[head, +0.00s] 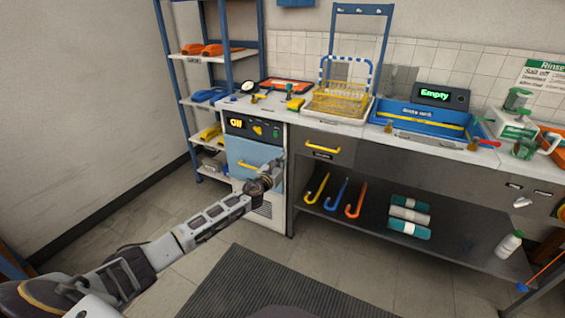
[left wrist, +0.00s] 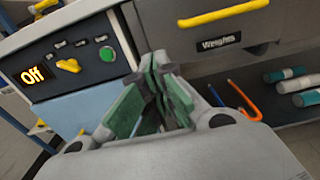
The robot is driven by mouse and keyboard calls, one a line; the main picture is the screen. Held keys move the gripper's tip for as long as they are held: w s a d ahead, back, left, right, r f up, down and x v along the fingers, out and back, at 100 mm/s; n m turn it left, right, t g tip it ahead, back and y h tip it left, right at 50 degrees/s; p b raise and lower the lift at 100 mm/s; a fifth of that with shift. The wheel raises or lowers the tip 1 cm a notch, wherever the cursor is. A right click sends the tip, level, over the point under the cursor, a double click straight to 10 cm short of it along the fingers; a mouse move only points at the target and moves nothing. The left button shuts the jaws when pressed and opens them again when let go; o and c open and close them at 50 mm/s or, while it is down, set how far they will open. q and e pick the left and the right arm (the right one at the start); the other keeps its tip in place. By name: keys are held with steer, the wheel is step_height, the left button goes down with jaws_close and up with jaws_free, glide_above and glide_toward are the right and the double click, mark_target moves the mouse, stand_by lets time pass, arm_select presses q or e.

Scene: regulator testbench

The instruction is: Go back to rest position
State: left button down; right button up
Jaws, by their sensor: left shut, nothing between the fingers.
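My left arm reaches in from the lower left of the head view. Its gripper (head: 277,167) is in front of the blue-doored machine (head: 246,153) under the counter. In the left wrist view my left gripper (left wrist: 155,75) has its green-padded fingers together with nothing between them. Behind it, the machine's dark panel (left wrist: 72,63) shows a lit "Off" and a yellow knob. My right gripper is in neither view.
The steel bench (head: 340,140) holds a yellow rack (head: 340,98), a blue tray (head: 420,118) and an "Empty" display (head: 442,95). Hooks and rolls lie on its lower shelf (head: 375,215). A blue-framed shelf (head: 228,55) stands left. The floor mat (head: 265,285) is clear.

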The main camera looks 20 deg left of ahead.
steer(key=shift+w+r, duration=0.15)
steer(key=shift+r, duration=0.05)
